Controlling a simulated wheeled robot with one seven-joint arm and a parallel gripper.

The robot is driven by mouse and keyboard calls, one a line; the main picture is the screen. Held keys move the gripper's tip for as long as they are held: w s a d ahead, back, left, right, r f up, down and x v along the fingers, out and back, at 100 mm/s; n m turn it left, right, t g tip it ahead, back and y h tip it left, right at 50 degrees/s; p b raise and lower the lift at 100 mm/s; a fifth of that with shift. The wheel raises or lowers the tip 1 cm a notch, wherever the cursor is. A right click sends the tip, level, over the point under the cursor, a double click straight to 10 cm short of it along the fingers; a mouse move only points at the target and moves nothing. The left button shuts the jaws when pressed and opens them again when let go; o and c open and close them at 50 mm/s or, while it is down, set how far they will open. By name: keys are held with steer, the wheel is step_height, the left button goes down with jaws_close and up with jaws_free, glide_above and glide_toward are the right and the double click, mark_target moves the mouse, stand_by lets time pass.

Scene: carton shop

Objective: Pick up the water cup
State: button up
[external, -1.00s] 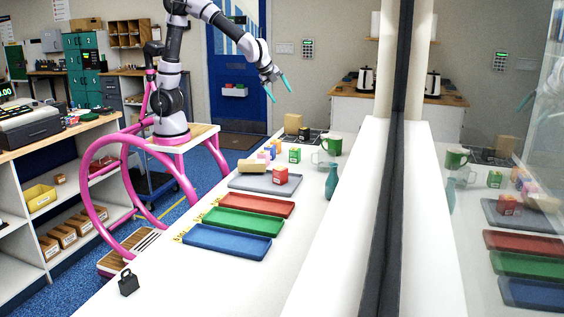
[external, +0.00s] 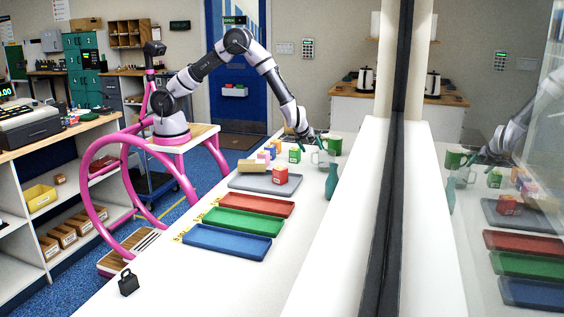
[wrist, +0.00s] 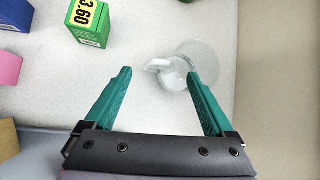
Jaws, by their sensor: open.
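The water cup (wrist: 198,58) is a clear glass cup with a handle, standing on the white counter. In the wrist view it is ahead of my gripper (wrist: 157,78), its handle pointing left. My gripper has teal fingers and is open and empty. The right finger overlaps the cup's near side in the picture; I cannot tell whether it touches. The handle lies between the lines of the two fingers. In the external view the cup (external: 322,158) is partly hidden by my gripper (external: 312,143), which is low over the counter.
A green carton (wrist: 89,22) marked 3.60 stands left of the cup. A green mug (external: 335,144) is behind it and a teal vase (external: 332,181) in front. A grey tray (external: 250,182) holds a red carton (external: 280,175). A glass partition runs along the right.

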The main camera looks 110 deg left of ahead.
mark_target(323, 160)
steer(key=x, duration=0.6)
steer(key=shift+a+f, duration=0.25)
steer(key=shift+f, duration=0.05)
jaws_close()
